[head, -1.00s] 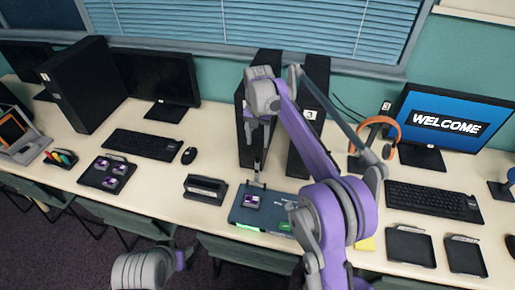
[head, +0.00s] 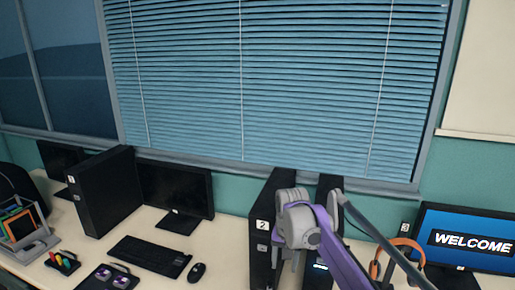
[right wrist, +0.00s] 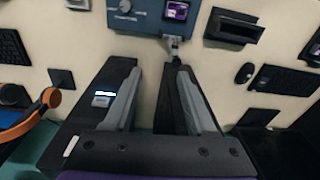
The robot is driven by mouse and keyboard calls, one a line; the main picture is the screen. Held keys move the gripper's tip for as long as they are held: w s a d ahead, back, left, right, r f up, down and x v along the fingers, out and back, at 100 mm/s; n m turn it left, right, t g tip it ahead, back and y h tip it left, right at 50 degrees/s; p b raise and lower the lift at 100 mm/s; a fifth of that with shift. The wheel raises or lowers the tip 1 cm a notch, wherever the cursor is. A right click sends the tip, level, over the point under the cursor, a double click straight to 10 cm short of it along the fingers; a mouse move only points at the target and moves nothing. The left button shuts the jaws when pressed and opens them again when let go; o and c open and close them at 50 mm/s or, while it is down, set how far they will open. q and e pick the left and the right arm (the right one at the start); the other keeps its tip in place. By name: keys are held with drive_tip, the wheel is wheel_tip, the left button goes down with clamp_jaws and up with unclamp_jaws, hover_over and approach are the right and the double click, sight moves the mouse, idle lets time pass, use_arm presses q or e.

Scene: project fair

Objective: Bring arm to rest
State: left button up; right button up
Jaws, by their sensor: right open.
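My right arm comes up from the lower right in the head view. Its gripper (head: 287,262) points down in front of the black computer towers. My left gripper is not in view.
Tower 2 (head: 262,228) stands beside the gripper, with another black tower (head: 322,268) partly hidden by my arm. The WELCOME monitor (head: 465,240) and orange headphones (head: 403,243) are at right. A keyboard (head: 150,256) and mouse (head: 197,272) lie at left. Blinds (head: 280,80) cover the window behind.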

drive_tip(key=s+d+n+t, duration=0.1)
drive_tip(key=s+d, duration=0.2)
drive_tip(key=s, duration=0.5)
drive_tip(key=s+d+n+t, duration=0.1)
drive_tip(key=s+d+t, duration=0.15)
drive_tip(key=s, duration=0.55)
drive_tip(key=s+d+f, duration=0.2)
drive_tip(key=s+f, duration=0.2)
drive_tip(key=s, duration=0.2)
drive_tip(key=s+d+f+n+t, duration=0.1)
drive_tip(key=s+d+f, duration=0.1)
drive_tip(key=s+f, duration=0.2)
drive_tip(key=s, duration=0.3)
drive_tip(key=shift+s+f, duration=0.2)
drive_tip(key=shift+s, duration=0.05)
